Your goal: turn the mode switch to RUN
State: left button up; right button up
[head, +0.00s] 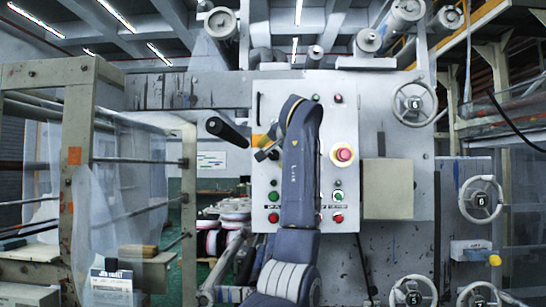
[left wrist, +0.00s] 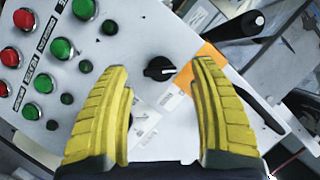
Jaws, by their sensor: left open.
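The mode switch (left wrist: 158,68) is a black rotary knob with a pale pointer mark on the light panel in the left wrist view. Its mark points to the right of that picture, and I cannot read any position label beside it. My left gripper (left wrist: 161,72) is open, its two yellow fingers one on each side of the knob with clear gaps. I cannot tell how far the fingertips are from the panel. In the head view my left gripper (head: 264,147) is partly hidden by my own arm, which also hides the knob. My right gripper is not in view.
The control panel (head: 262,205) carries several green buttons (left wrist: 63,49) and red buttons (left wrist: 24,20). A red emergency button (head: 343,154) sits to the right of my arm. A black lever (head: 227,131) projects left of the panel. A beige box (head: 387,190) is on the right.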

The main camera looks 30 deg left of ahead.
aim_at(274, 155)
pick_arm(q)
jog(key=shift+x, duration=1.55)
jog(key=c, duration=1.2)
